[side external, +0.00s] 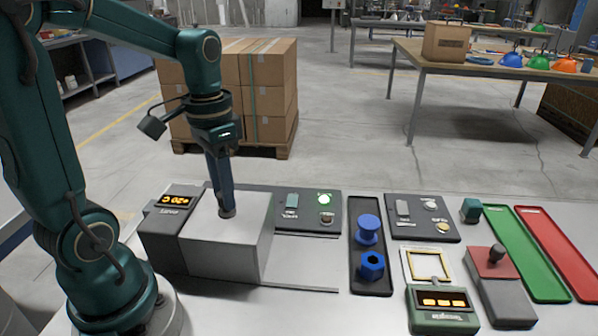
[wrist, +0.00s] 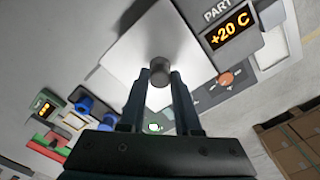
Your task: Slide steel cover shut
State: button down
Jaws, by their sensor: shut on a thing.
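The steel cover (side external: 250,250) is a pale grey box-shaped hood standing against the left unit with the +20 C display (side external: 175,201). In the wrist view its flat top (wrist: 125,45) fills the upper middle, beside the same display (wrist: 228,28). A short dark round knob (wrist: 160,69) rises from the top. My gripper (side external: 227,210) points down over the cover, its two fingers closed on the knob; the fingers also show in the wrist view (wrist: 160,82). A thin rail (side external: 310,289) runs along the table to the right from the cover's front base. The cover's inside is hidden.
Behind the cover is a panel with a lit green button (side external: 324,198). To the right are a dark tray (side external: 370,291) with blue parts, another panel (side external: 422,230), a green display device (side external: 441,318), a red-topped block (side external: 490,262), and green (side external: 525,255) and red (side external: 560,255) trays.

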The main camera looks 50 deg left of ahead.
jog(key=shift+a, duration=0.25)
jog(key=c, duration=0.6)
grip_release()
jog(key=shift+s+d, duration=0.1)
jog(key=shift+r, duration=2.6)
jog(key=s+d+f+t, duration=0.1)
jog(key=s+d+t, duration=0.2)
jog(key=d+t, duration=0.2)
jog(key=shift+s+d+f, duration=0.35)
jog(key=shift+d, duration=1.45)
